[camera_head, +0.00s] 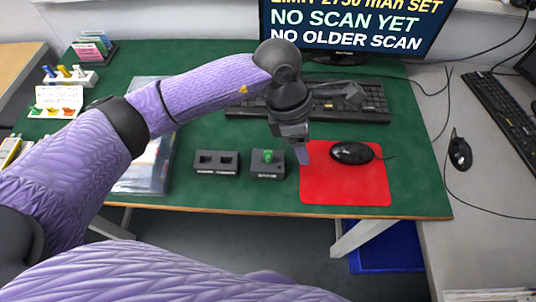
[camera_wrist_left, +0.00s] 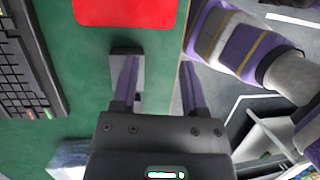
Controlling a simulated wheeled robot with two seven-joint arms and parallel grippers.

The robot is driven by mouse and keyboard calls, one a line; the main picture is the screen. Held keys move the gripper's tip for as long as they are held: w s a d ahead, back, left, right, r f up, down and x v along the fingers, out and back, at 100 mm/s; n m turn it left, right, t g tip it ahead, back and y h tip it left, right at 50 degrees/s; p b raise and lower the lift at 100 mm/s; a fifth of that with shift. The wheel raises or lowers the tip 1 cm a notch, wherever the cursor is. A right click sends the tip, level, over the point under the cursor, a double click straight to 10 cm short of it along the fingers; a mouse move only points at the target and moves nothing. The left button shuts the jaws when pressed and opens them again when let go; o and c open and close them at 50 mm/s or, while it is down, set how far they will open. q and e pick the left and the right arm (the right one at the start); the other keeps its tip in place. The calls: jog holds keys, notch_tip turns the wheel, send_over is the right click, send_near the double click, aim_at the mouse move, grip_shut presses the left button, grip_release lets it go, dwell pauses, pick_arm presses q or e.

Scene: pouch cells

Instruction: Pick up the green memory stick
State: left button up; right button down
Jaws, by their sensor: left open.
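The green memory stick (camera_head: 267,155) stands upright in a small dark block (camera_head: 267,172) near the front edge of the green table. My left gripper (camera_head: 302,154) is open and empty, pointing down just right of the stick and apart from it in the picture. In the left wrist view, my open fingers (camera_wrist_left: 160,72) show with a grey block (camera_wrist_left: 120,51) partly behind one of them. I cannot make out the stick in that view. My right gripper is not in view.
A black mouse (camera_head: 352,153) lies on a red mat (camera_head: 345,189) to the right. A keyboard (camera_head: 372,102) and a monitor (camera_head: 345,28) reading "NO SCAN YET" are behind. A clear folder (camera_head: 150,180) lies left.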

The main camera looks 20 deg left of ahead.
aim_at(268, 151)
pick_arm(q)
jog(key=a+y, duration=0.1)
jog(key=a, duration=0.1)
jog(key=w+a+y, duration=0.1)
jog(key=a, duration=0.1)
jog(key=w+a+y, duration=0.1)
jog(key=a, duration=0.1)
jog(key=shift+w+r+t+y, duration=0.1)
jog(key=shift+r+t+y, duration=0.05)
jog(key=shift+t+y, duration=0.2)
jog(key=f+b, duration=0.1)
jog(key=f, duration=0.5)
jog(key=a+f+b, duration=0.1)
jog(key=f, duration=0.3)
jog(key=shift+s+b, duration=0.25)
jog(key=shift+b, duration=0.1)
jog(key=shift+r, duration=0.15)
jog(key=shift+c, duration=1.3)
jog(key=c, duration=0.5)
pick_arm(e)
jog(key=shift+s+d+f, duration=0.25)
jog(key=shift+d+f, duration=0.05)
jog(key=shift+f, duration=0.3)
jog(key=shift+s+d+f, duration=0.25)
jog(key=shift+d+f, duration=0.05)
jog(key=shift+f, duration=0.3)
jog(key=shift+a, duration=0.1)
